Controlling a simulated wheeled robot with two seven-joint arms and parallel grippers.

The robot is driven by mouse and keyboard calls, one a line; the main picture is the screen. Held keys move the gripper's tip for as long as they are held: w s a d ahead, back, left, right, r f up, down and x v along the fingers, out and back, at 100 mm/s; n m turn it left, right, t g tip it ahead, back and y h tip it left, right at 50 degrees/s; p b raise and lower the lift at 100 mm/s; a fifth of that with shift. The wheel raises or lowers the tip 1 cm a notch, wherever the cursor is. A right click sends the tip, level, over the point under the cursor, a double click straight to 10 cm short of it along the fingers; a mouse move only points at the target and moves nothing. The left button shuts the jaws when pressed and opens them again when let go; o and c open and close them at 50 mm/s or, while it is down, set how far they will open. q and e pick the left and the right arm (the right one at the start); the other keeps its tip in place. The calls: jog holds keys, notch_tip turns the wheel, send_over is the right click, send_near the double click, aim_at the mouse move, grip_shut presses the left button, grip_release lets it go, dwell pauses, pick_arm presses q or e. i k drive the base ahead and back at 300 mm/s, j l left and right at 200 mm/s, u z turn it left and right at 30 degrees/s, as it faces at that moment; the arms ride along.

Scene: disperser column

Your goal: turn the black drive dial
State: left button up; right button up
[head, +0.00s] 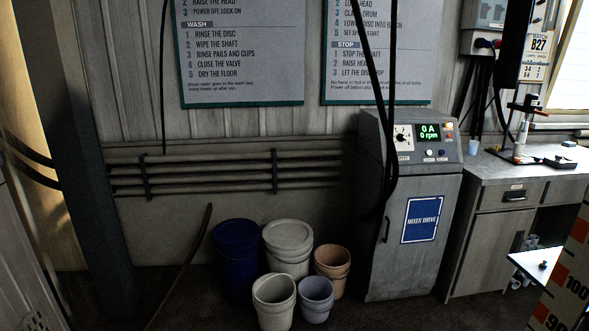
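The black drive dial (401,138) sits on a white scale plate on the sloped top panel of a grey cabinet labelled "MIXER DRIVE" (384,240). It is left of a green lit display (428,132) that reads 0 A and 0 rpm. The dial is small here, and its exact pointer position is hard to read. A dark hanging cable passes just left of the dial plate. Neither of my grippers shows in the head view.
Several pails, including a blue one (237,255) and a white one (288,246), stand on the floor left of the cabinet. A bench (520,168) adjoins it on the right. A black hose (391,100) hangs in front of the cabinet. A grey post (85,170) stands at left.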

aim_at(400, 137)
jog(key=i+z, duration=0.45)
jog(key=i+j+z, duration=0.25)
jog(key=i+z, duration=0.25)
jog(key=i, duration=0.15)
